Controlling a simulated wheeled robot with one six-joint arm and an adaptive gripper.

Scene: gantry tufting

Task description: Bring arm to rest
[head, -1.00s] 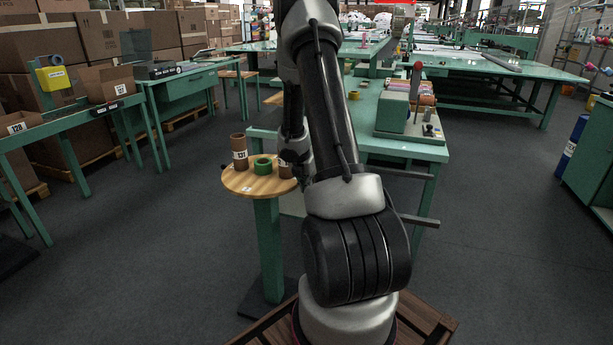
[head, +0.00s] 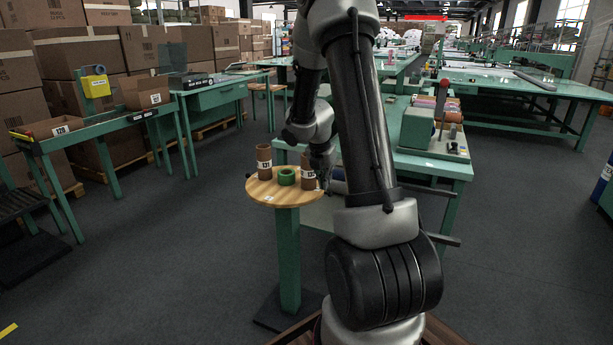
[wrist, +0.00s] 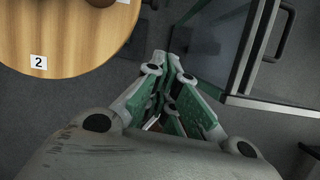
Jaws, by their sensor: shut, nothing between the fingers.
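My gripper (wrist: 176,75) is shut and empty in the wrist view. It hangs over the dark floor, just off the edge of a round wooden table top. In the head view my gripper (head: 322,175) is partly hidden and shows as a dark shape at the right edge of that round table (head: 262,194). My arm reaches up and bends down toward it.
On the round table stand a brown tube (head: 264,161), a green ring (head: 287,177) and a second brown tube (head: 308,171). A green workbench (head: 440,163) with a lever machine (head: 420,128) stands right behind my arm. Benches with boxes line the left. Floor between is clear.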

